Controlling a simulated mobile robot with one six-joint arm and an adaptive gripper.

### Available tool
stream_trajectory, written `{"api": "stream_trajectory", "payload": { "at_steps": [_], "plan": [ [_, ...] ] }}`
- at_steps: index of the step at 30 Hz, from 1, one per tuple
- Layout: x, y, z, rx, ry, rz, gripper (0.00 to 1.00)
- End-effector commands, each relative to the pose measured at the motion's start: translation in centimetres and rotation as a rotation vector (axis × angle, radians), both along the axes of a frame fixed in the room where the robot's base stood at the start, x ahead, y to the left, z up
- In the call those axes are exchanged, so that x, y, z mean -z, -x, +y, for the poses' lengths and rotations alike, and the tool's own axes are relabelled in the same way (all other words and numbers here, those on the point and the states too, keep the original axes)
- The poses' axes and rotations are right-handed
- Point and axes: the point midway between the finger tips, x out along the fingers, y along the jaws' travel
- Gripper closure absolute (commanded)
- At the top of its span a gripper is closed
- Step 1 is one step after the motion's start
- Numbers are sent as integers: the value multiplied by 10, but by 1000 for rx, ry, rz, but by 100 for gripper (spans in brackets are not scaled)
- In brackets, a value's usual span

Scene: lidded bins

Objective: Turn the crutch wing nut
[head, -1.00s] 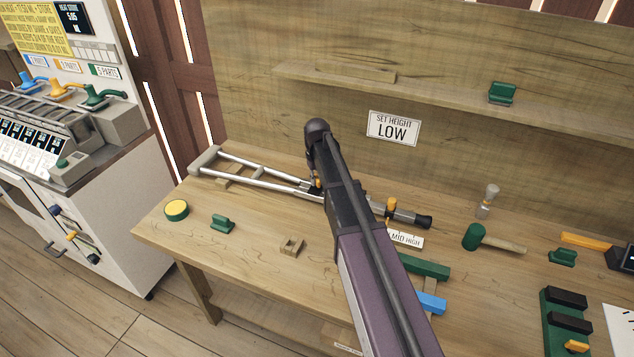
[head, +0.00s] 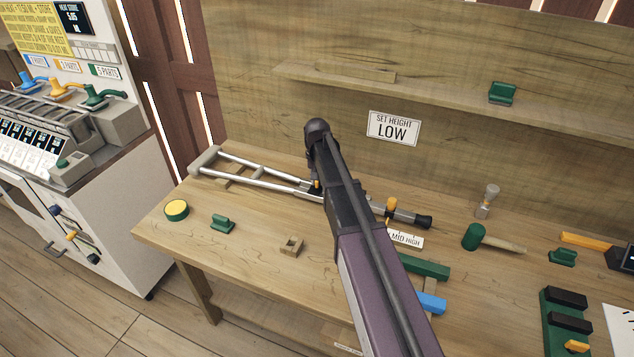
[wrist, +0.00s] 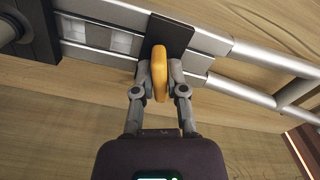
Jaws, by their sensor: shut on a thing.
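A silver crutch (head: 268,181) lies along the bench, with its handle end at the left and a black tip at the right. It also shows in the wrist view (wrist: 215,42) as metal tubes with a black plate. The orange wing nut (wrist: 159,72) stands out from the crutch by the black plate. My gripper (wrist: 159,84) is shut on the wing nut, one finger on each side. In the head view my arm hides most of the gripper and the middle of the crutch. A second orange knob (head: 392,204) sits further right along the crutch.
A sign (head: 394,128) on the back board reads "SET HEIGHT LOW". A label (head: 406,238) reading "MID HIGH" lies by the crutch's right part. A green mallet (head: 474,237), a yellow button (head: 176,209) and a small wooden block (head: 291,246) are on the bench (head: 235,262).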

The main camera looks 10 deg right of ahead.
Motion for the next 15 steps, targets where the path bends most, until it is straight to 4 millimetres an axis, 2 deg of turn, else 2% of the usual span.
{"api": "stream_trajectory", "payload": {
  "at_steps": [7, 15],
  "plan": [
    [0, 1, 0, 174, 0, 2, 100],
    [0, 1, 0, 219, 0, 2, 100]
  ]
}}
